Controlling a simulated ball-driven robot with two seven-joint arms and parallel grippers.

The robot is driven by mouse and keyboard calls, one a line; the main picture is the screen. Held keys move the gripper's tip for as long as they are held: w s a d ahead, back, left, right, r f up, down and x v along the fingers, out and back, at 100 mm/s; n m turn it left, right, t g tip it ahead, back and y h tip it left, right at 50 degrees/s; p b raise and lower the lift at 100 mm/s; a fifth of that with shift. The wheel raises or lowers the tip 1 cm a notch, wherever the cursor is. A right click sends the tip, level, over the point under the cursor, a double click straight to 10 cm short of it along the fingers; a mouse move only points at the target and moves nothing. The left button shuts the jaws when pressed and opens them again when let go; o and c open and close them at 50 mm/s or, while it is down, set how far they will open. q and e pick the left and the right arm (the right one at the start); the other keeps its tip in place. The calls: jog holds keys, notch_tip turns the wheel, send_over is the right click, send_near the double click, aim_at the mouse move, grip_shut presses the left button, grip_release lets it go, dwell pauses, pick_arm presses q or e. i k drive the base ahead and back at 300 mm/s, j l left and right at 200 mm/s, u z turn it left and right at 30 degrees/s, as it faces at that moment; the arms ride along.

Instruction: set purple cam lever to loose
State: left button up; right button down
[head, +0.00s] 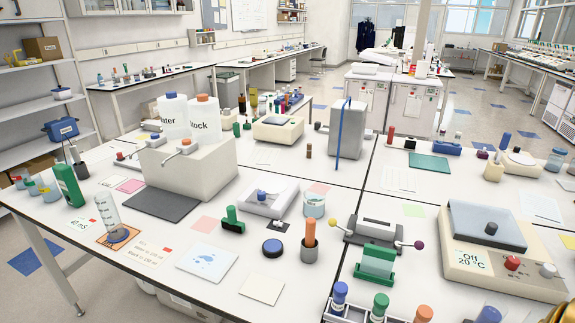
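The purple cam lever (419,244) shows as a purple ball on a thin rod at the right side of a dark grey clamp-like device (372,234). The rod sticks out to the right, roughly level, and the ball is clear of the table. A similar lever with a yellow ball (333,222) sticks out at the device's left side. The lever's cam end is too small to make out.
A green-framed holder (376,264) stands just in front of the device. A beige machine marked "Off 20 °C" (505,245) stands to its right. A grey cup with an orange-topped item (310,245) is to its left. A gold-coloured part shows at the bottom right corner.

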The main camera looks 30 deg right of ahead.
aim_at(419, 246)
jog(key=l+z, duration=0.15)
jog(key=z, duration=0.7)
